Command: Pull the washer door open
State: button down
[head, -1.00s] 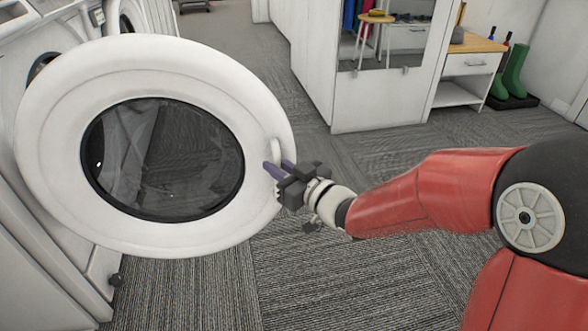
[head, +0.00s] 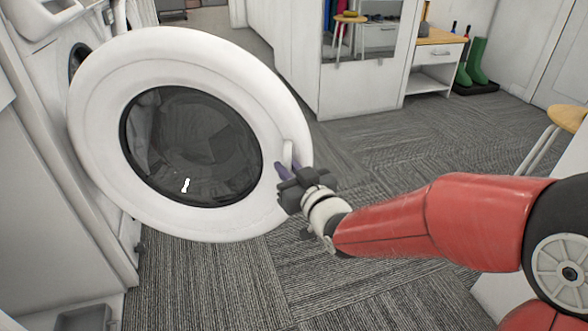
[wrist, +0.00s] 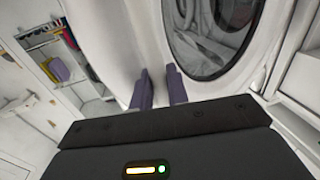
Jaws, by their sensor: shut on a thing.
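The washer door (head: 92,135) is a white round door with a dark glass window (head: 190,147). It stands swung out from the white washer (head: 45,85) at the left. A small white handle (head: 288,153) sits on the door's right rim. My gripper (head: 284,168) is at this handle, its purple fingers shut on it. In the wrist view the two fingers (wrist: 159,88) reach toward the white door rim (wrist: 145,35), with the dark window (wrist: 210,35) at the upper right. The exact finger contact is hidden there.
A white cabinet (head: 350,95) with a mirror stands behind. A drawer unit (head: 428,77) and green boots (head: 477,62) are at the back right. A stool (head: 568,118) is at the right edge. Grey carpet (head: 400,150) is clear between them.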

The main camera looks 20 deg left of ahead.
jog(key=shift+s+a+r, duration=0.1)
jog(key=shift+s+a, duration=0.15)
jog(key=c, duration=1.4)
grip_release()
jog(key=shift+a, duration=0.1)
jog(key=shift+c, duration=0.2)
jog(key=shift+d, duration=0.2)
jog(key=shift+d, duration=0.25)
jog(key=v, duration=0.7)
jog(key=shift+s+p, duration=0.15)
jog(key=shift+p, duration=0.2)
